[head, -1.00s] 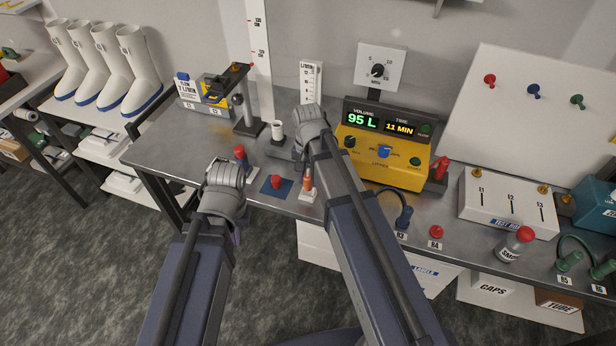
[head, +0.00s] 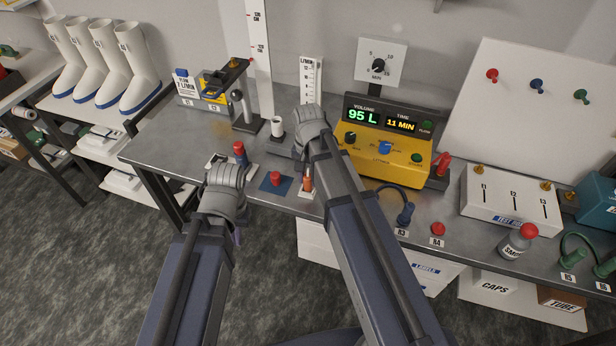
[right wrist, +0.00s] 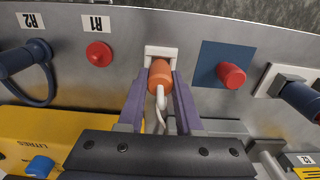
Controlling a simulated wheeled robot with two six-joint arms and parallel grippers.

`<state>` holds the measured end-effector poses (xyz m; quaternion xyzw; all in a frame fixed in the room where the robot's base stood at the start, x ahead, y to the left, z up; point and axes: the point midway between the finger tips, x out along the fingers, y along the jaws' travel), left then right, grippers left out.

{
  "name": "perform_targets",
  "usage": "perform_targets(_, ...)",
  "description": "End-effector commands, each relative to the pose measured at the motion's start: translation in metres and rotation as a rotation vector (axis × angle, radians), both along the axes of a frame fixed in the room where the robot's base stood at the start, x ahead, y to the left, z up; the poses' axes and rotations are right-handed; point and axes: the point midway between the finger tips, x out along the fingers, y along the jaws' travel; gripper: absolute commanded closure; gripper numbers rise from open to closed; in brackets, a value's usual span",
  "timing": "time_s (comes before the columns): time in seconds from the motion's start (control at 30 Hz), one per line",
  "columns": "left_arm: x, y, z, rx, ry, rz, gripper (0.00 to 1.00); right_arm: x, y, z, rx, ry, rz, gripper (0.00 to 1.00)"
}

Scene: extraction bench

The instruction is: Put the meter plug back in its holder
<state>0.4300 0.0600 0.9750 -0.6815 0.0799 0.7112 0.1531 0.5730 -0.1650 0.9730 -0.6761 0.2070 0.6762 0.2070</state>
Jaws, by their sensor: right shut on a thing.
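The meter plug, an orange cylinder with a white cord (right wrist: 160,74), is between the purple fingers of my right gripper (right wrist: 160,92), which is shut on it. The white holder (right wrist: 161,50) is right at the plug's far end in the right wrist view; whether the plug is fully seated I cannot tell. In the head view the orange plug (head: 307,183) shows just above the white holder base (head: 304,194), partly beside my right arm.
A red knob on a blue mat (head: 276,179) stands left of the holder, and a red-topped blue plug (head: 239,153) further left. The yellow meter (head: 384,153) stands behind right. A blue corded plug (head: 405,214) and red cap (head: 437,229) lie along the front edge.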

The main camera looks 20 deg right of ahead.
Motion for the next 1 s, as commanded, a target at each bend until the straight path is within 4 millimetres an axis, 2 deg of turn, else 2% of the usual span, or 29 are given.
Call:
perform_targets(0.27,0.0000,0.0000,-0.0081,0.000,0.000,0.000,1.00,0.0000,0.0000,-0.0080,0.000,0.000,0.000,1.00)
perform_targets(0.3,0.0000,0.0000,-0.0072,0.000,0.000,0.000,1.00,0.0000,0.0000,-0.0072,0.000,0.000,0.000,0.64)
perform_targets(0.6,0.0000,0.0000,-0.0066,0.000,0.000,0.000,1.00,0.0000,0.0000,-0.0066,0.000,0.000,0.000,0.31)
perform_targets(1.0,0.0000,0.0000,-0.0014,0.000,0.000,0.001,1.00,0.0000,0.0000,-0.0014,0.000,0.000,0.000,0.31)
